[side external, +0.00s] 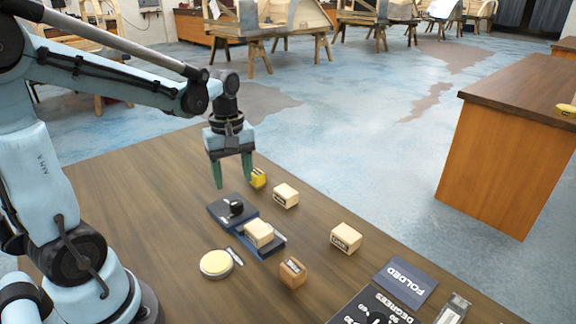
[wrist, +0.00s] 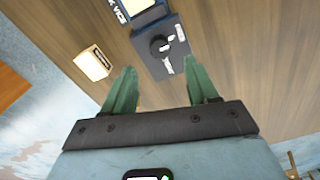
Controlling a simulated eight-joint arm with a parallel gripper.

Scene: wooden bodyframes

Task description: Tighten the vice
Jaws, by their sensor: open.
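Whether the block is gripped cannot be told. In the wrist view the vice body (wrist: 155,66) shows with its knob (wrist: 160,45) and light markings; part of the vice is cut off at the top. My gripper (side external: 232,184) points down above and behind the knob end, with its green fingers apart and empty. In the wrist view the fingertips (wrist: 161,68) stand either side of the vice body.
Several wooden blocks lie around the vice, including one to its right (side external: 345,237) and a browner one in front (side external: 292,272). A small yellow thing (side external: 258,178) lies near my right finger. A round yellow-topped disc (side external: 216,263) lies at front left. A dark "FOLDED" card (side external: 407,277) lies at right.

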